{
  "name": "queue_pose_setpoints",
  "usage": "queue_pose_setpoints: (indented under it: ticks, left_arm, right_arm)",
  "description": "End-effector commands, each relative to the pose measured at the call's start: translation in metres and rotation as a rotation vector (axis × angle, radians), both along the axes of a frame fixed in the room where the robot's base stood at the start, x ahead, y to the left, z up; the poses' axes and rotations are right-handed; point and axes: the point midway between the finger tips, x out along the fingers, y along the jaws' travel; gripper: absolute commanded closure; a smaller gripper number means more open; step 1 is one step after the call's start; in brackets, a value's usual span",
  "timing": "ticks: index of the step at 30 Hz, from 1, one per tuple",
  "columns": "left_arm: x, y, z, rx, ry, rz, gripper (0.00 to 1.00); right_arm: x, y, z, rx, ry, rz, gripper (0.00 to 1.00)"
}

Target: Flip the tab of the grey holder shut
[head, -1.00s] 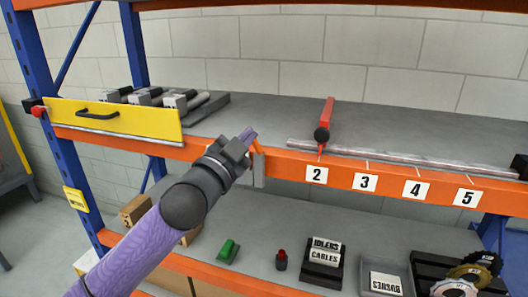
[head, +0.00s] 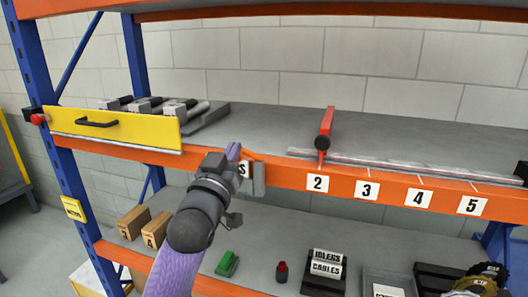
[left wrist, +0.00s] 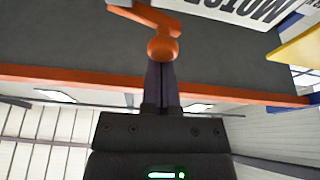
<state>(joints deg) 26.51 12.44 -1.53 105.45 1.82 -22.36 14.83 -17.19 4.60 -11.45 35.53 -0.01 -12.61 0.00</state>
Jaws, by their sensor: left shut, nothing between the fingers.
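The grey holder (head: 259,180) sits on the orange front beam of the middle shelf, left of label 2. A white label with an S shows beside it, partly hidden by my gripper. An orange tab (head: 252,156) is at its top. In the left wrist view the orange tab (left wrist: 148,16) has a round knob, with a white lettered label (left wrist: 245,9) beyond. My left gripper (head: 234,152) is shut and empty, its purple tips at the tab. In the left wrist view the tips (left wrist: 160,68) are right at the knob; contact is unclear. My right gripper is out of view.
A yellow drawer-like front (head: 115,125) with a black handle is at left. A red lever (head: 325,128) and a metal rail (head: 400,168) are right of the holder. Below stand a green block (head: 227,264) and a box labelled IDLERS and CABLES (head: 325,270).

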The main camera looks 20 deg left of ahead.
Motion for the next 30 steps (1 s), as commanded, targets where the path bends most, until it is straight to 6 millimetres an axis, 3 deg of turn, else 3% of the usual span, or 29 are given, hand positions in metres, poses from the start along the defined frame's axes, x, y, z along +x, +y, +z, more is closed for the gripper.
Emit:
queue_pose_setpoints:
  ticks: [4, 9, 10, 12, 21, 30]
  left_arm:
    - [0.002, 0.0, 0.012, 0.001, 0.0, 0.0, 1.0]
    - [0.008, 0.003, 0.054, -0.001, 0.0, 0.001, 1.0]
    - [-0.001, 0.003, 0.038, 0.0, -0.001, 0.0, 1.0]
    - [-0.019, 0.004, 0.026, 0.0, 0.0, -0.001, 1.0]
    - [-0.075, 0.007, 0.007, 0.0, 0.001, 0.001, 1.0]
    - [-0.086, 0.007, 0.007, 0.0, 0.0, 0.0, 1.0]
  right_arm:
    - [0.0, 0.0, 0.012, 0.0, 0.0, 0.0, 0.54]
    - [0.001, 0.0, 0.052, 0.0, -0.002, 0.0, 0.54]
    - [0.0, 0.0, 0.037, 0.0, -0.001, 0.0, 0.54]
    - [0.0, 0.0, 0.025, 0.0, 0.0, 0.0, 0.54]
    - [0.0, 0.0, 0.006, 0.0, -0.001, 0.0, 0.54]
    - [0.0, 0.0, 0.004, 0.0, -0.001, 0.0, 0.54]
